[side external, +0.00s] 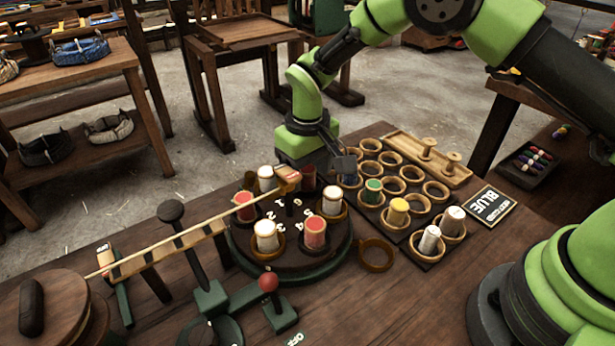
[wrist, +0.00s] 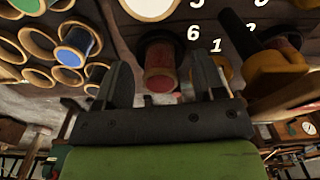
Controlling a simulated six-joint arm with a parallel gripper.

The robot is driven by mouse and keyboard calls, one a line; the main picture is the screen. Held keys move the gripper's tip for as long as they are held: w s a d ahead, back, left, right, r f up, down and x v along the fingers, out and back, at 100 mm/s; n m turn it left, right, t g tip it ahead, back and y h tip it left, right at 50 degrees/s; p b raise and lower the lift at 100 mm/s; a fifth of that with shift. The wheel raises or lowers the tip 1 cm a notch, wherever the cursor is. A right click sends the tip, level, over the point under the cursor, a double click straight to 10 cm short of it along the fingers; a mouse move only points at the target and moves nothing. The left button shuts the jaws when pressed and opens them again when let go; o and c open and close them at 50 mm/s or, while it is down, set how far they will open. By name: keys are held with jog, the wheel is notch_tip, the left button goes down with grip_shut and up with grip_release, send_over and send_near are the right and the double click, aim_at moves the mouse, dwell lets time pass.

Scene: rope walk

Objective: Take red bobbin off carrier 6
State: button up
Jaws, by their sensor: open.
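In the side external view my gripper (side external: 338,164) hangs at the back of the round carrier disc (side external: 290,262), beside a partly hidden dark red bobbin (side external: 308,180). In the wrist view my gripper (wrist: 169,70) is open, with one jaw on each side of the red bobbin (wrist: 160,58), which sits in its cup by the number 6. No contact with the jaws is visible. Other red bobbins stand on the disc at front (side external: 315,231) and left (side external: 244,206), among white ones such as the white bobbin (side external: 266,236).
A rack of ring holders (side external: 405,216) with blue, green, yellow and white bobbins lies to the right. A wooden tray (side external: 405,147) with two spools is behind it. A wooden bar (side external: 185,240) reaches over the disc from the left. An empty ring (side external: 376,254) lies near the disc.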

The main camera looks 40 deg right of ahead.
jog(key=c, duration=1)
jog(key=shift+r, duration=0.1)
